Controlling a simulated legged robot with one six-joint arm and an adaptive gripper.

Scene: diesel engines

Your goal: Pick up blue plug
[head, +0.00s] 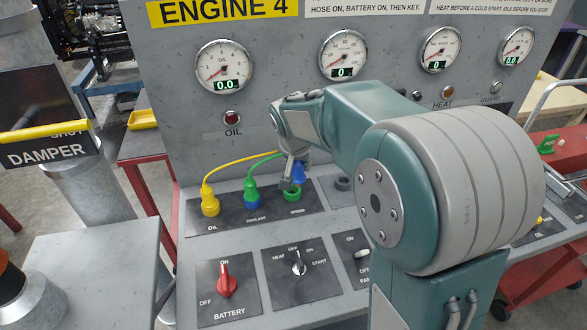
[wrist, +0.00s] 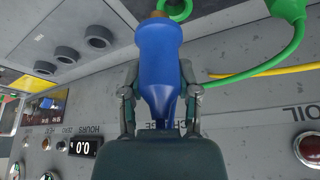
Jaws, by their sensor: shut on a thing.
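The blue plug (wrist: 158,62) is between the two fingers of my gripper (wrist: 159,95) in the wrist view, and my gripper is shut on it. Its brownish tip shows beyond the blue body. In the head view, the blue plug (head: 299,172) shows partly behind my gripper (head: 291,178), just above the green-ringed socket (head: 292,195) marked SPEED. In the wrist view, the green ring (wrist: 178,10) shows close past the plug's tip, apparently apart from it. The far end of the plug is hidden by my gripper.
Left of my gripper, a green plug (head: 251,188) stands in a blue-ringed socket, and a yellow plug (head: 210,201) stands at OIL. Their green and yellow cables run up to the panel. A red battery switch (head: 226,281) and key switch (head: 298,264) are in front.

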